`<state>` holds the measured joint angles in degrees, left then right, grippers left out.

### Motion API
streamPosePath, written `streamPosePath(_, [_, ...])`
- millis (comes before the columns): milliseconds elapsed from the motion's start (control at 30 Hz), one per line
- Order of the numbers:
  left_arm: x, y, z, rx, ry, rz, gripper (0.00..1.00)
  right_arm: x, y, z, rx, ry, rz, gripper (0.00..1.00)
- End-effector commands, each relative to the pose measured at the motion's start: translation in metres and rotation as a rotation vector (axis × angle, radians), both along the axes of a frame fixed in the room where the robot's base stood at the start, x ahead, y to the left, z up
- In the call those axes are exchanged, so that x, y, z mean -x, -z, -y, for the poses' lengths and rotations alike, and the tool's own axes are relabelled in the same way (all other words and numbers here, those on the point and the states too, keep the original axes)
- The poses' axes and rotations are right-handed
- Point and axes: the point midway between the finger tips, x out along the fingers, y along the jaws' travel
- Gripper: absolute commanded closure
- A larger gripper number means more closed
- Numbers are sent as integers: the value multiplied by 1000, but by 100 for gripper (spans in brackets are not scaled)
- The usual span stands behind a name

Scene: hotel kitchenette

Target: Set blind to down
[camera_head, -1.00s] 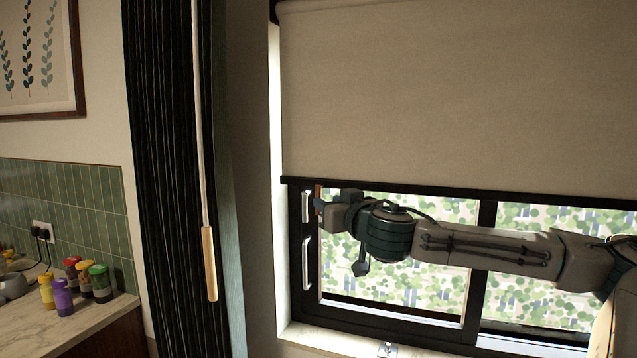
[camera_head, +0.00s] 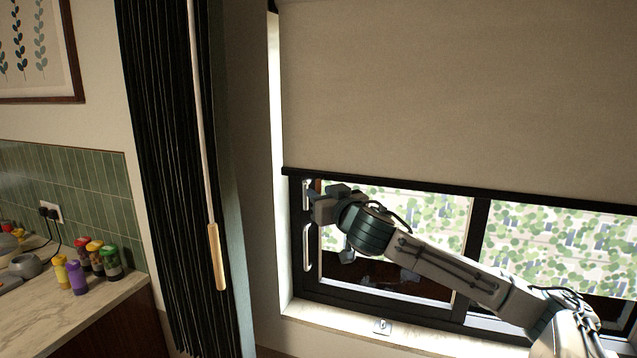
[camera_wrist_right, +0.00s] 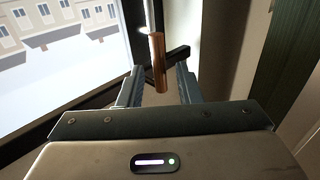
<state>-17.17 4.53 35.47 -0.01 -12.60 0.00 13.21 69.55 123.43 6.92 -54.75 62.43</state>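The beige roller blind (camera_head: 450,95) hangs over the upper part of the window, with its dark bottom bar (camera_head: 400,184) part way down. Bright glass shows below the bar. My right gripper (camera_head: 316,196) is just under the bar's left end, near the window frame's left side. In the right wrist view, its fingers (camera_wrist_right: 158,84) are apart. A wooden pull handle (camera_wrist_right: 157,55) on a thin cord hangs between them, with gaps at its sides. A dark piece lies close to the handle; contact is unclear. My left gripper is out of view.
Dark curtains (camera_head: 170,150) with a wooden-ended wand (camera_head: 216,256) hang left of the window. Window handles (camera_head: 307,247) are close to my right gripper. The sill (camera_head: 350,333) runs below. A counter (camera_head: 90,318) with several bottles stands at far left.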

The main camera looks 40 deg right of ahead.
Motion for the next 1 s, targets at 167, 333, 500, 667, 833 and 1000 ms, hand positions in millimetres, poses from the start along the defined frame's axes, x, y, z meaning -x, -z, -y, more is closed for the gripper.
streamPosePath(167, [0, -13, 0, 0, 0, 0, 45, -14, -3, 6, -7, 2, 2, 68])
streamPosePath(333, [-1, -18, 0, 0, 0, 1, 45, -21, -1, 8, -3, 1, 0, 68])
streamPosePath(500, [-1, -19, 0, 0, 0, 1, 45, -24, 0, 8, 0, 1, 0, 68])
streamPosePath(667, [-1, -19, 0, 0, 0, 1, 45, -25, 0, 8, 1, 1, 0, 68])
streamPosePath(833, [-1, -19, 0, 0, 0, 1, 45, -25, 0, 8, 0, 1, 0, 86])
streamPosePath(1000, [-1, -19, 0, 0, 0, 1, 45, -25, 0, 8, 0, 1, -1, 100])
